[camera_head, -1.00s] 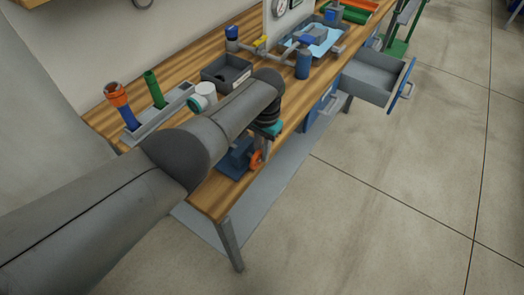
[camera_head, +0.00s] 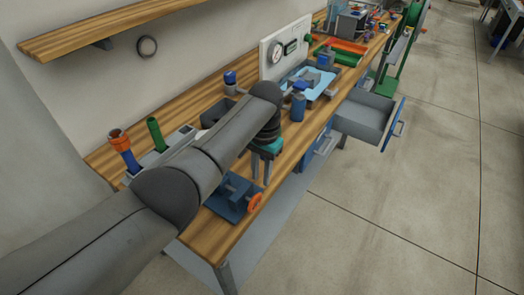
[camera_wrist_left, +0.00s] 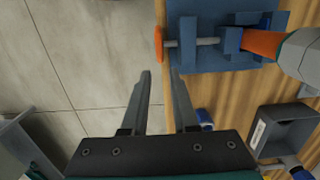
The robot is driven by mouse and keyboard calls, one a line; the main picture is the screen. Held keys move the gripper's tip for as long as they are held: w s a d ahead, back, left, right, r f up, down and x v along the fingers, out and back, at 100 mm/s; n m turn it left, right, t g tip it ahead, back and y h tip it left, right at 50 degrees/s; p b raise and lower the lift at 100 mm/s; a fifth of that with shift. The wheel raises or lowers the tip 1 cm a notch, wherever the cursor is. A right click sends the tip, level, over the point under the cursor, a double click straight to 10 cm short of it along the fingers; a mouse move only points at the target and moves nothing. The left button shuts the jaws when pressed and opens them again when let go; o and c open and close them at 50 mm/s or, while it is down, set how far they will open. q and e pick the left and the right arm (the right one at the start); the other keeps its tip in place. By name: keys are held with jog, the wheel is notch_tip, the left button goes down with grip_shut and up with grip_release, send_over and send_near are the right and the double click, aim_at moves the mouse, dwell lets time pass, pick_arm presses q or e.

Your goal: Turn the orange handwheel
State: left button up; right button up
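The orange handwheel (camera_head: 254,203) is on a shaft at the front of a dark blue fixture (camera_head: 226,209) at the near bench edge. In the left wrist view the handwheel (camera_wrist_left: 158,44) shows edge-on at the top, with its grey shaft running right into the blue fixture (camera_wrist_left: 205,57). My left gripper (camera_head: 261,182) points down near the handwheel, behind it in the head view. In the wrist view its fingers (camera_wrist_left: 160,85) are apart with nothing between them; the handwheel lies beyond their tips, not touching. My right gripper is not in view.
A black bin (camera_wrist_left: 285,131) is further along the bench. An open grey drawer (camera_head: 364,117) juts from the bench front. The floor (camera_head: 400,210) in front is clear.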

pick_arm(q)
notch_tip(320, 180, up, 6)
jog(key=shift+w+d+r+p, duration=0.15)
jog(key=shift+r+p, duration=0.05)
jog(key=shift+p, duration=0.1)
